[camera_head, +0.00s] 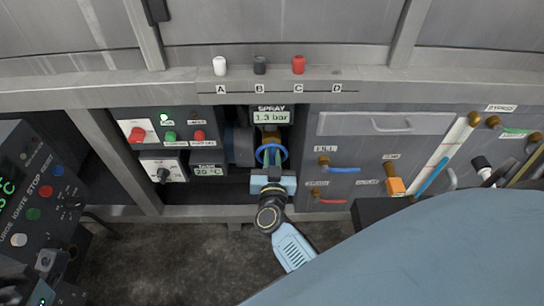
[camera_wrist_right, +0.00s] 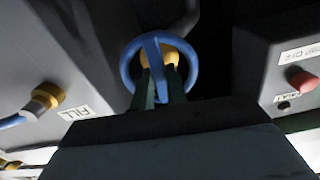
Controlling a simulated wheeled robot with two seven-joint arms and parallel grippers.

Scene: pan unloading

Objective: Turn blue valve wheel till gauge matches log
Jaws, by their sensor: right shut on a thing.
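The blue valve wheel (camera_head: 271,154) sits on a brass stem below the SPRAY gauge (camera_head: 270,117), whose display reads 1.3 bar. My right gripper (camera_head: 272,163) reaches up to the wheel from below and is shut on it. In the right wrist view the blue wheel (camera_wrist_right: 159,64) shows as a ring with a spoke, and the green fingers of my right gripper (camera_wrist_right: 160,84) are at its lower part. The brass fitting behind is partly hidden by the wheel. No log is readable in these frames.
A panel with red and green buttons (camera_head: 170,135) is left of the wheel, above a 20 °C display (camera_head: 208,171). The blue FILL lever (camera_head: 343,170) and a red lever (camera_head: 333,201) are to the right. White, black and red knobs (camera_head: 298,65) stand on the ledge above.

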